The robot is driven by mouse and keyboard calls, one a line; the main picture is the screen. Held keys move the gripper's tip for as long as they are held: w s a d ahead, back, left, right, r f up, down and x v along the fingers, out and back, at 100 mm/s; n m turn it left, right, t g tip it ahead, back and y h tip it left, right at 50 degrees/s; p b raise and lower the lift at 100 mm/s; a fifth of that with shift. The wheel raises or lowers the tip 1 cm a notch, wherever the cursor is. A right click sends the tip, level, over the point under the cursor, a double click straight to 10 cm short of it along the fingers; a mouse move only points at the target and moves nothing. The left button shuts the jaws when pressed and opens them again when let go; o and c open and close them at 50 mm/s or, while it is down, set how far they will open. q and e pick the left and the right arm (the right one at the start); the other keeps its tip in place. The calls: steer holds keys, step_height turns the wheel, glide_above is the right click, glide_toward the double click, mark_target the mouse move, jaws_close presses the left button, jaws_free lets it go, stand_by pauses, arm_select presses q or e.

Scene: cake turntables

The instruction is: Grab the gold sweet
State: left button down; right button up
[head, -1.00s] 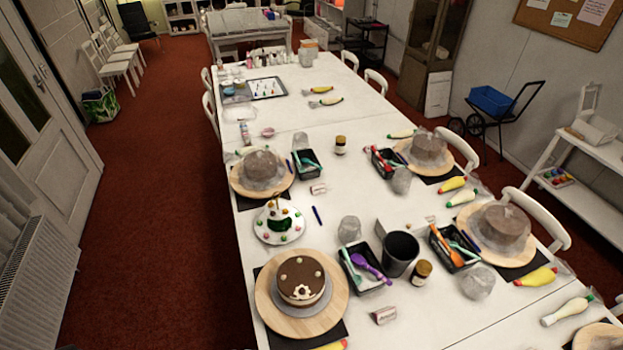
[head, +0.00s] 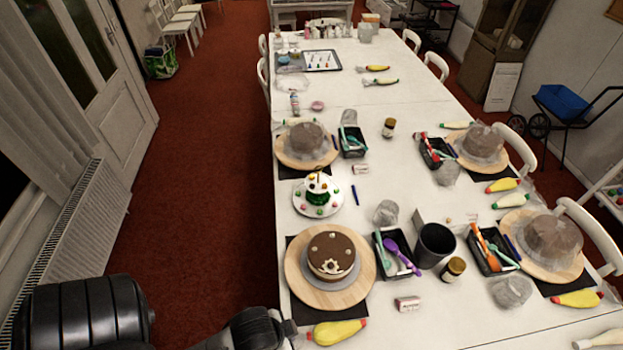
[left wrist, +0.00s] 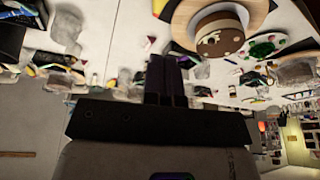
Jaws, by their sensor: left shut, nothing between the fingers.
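A white plate (head: 333,207) with a small white and green cake (head: 318,188) carries several tiny coloured sweets. It also shows in the left wrist view, near the green patch (left wrist: 262,49). The sweets are too small to tell which one is gold. Behind my left arm's reach stands a chocolate-topped cake (head: 331,251) on a round wooden turntable (head: 300,285); it shows in the left wrist view too (left wrist: 219,40). My left gripper (left wrist: 168,62) is shut and empty, apart from the plate. In the head view my left arm is at the bottom left. My right gripper is not in view.
A black tray (head: 397,271) with coloured tools, a dark cup (head: 435,245) and a brown jar (head: 453,269) stand right of the chocolate cake. A yellow piping bag (head: 337,332) lies at the near edge. Red floor lies open left of the table.

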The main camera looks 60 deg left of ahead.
arm_select(q)
steer(key=c, duration=1.8)
jaws_free()
steer(key=o, duration=0.7)
steer(key=shift+o, duration=0.2)
steer(key=shift+w+a, duration=0.1)
